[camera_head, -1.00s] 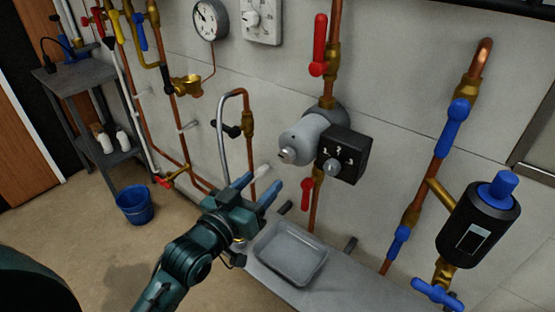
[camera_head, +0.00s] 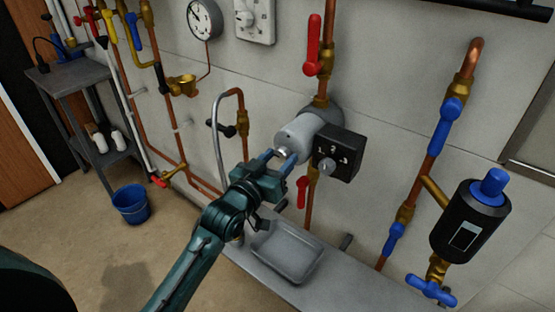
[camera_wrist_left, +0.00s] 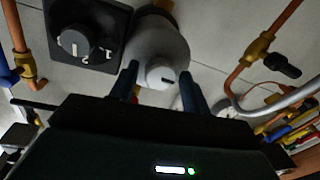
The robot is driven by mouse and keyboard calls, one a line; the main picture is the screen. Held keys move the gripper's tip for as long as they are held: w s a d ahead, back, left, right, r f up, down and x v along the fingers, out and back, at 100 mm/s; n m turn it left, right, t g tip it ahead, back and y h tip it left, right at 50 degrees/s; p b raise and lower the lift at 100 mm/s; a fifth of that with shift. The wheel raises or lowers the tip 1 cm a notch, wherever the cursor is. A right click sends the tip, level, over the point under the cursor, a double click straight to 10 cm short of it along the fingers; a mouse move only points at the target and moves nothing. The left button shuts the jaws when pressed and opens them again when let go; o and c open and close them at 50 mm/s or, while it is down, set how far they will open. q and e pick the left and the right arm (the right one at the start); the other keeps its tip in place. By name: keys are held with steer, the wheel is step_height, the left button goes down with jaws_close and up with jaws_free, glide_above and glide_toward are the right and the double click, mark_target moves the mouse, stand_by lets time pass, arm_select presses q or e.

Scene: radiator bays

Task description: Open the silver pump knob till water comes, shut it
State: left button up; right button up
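The pump (camera_head: 298,134) is a grey cylinder on the copper pipe, with a black box (camera_head: 347,153) with a numbered dial beside it. The silver knob (camera_head: 282,153) is on the pump's near end. In the left wrist view the knob (camera_wrist_left: 160,76) shows a dark slot and lies between the fingers of my left gripper (camera_wrist_left: 160,88). The left gripper (camera_head: 281,162) is open, with its fingers on either side of the knob; I cannot tell whether they touch it. No water shows. My right gripper is not in view.
A grey tray (camera_head: 285,254) sits on a ledge below the pump. A red lever (camera_head: 313,42) is above the pump, a smaller red one (camera_head: 302,190) below. A bent grey pipe (camera_head: 218,125) is close on the left. A blue bucket (camera_head: 131,206) stands on the floor.

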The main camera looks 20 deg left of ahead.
arm_select(q)
steer(key=c, duration=0.8)
steer(key=shift+o, duration=0.2)
steer(key=shift+m, duration=0.3)
steer(key=m+p, duration=0.1)
steer(key=m, duration=0.1)
steer(key=shift+m, duration=0.4)
steer(key=m, duration=0.3)
steer(key=shift+m+t+h+p, duration=0.3)
steer(key=m+h, duration=0.1)
steer(key=m, duration=0.6)
steer(key=shift+w+a, duration=0.1)
steer(key=shift+a, duration=0.05)
steer(key=shift+m, duration=0.3)
